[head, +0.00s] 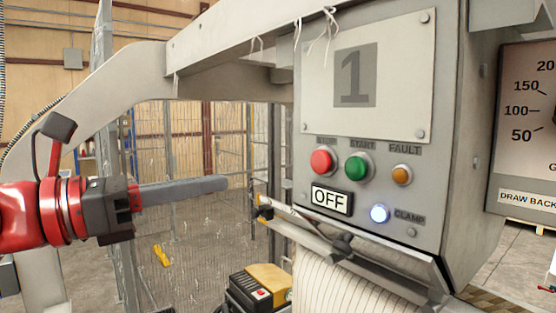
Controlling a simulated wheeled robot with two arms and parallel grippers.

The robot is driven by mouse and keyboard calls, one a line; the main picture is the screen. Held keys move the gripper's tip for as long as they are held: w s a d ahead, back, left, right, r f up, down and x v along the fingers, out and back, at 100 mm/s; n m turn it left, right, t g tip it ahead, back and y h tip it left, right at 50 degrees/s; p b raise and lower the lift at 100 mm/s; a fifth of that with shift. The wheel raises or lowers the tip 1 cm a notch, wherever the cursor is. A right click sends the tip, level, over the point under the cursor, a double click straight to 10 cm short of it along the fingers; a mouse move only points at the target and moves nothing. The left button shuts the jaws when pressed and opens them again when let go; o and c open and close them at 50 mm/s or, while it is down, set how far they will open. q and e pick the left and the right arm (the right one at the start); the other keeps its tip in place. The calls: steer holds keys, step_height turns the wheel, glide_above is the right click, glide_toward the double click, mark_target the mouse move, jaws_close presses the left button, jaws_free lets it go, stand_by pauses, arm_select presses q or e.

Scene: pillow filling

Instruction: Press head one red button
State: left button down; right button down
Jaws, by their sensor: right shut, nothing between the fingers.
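The head one panel (368,75), marked with a large 1, faces me at the right of the head view. Its red button (322,162), under a partly legible label, is left of the green START button (357,167). My right gripper (225,183), on a red wrist at the left, has long grey fingers pointing right at the panel. It is shut and empty. In the picture its tips are left of the red button, with a clear gap. My left gripper is out of view.
A metal bar (310,234) juts out below. A yellow and black box (260,287) stands lower down. Mesh fencing (190,150) is behind.

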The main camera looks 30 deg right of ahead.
mark_target(316, 163)
steer(key=shift+r, duration=0.1)
steer(key=shift+d, duration=0.1)
steer(key=d+p, duration=0.2)
steer(key=d, duration=0.2)
steer(key=d+p, duration=0.2)
steer(key=d, duration=0.2)
steer(key=d+r+p, duration=0.1)
steer(key=d+p, duration=0.2)
steer(key=d, duration=0.2)
steer(key=shift+s, duration=0.15)
steer(key=shift+d+f, duration=0.1)
steer(key=shift+d, duration=0.4)
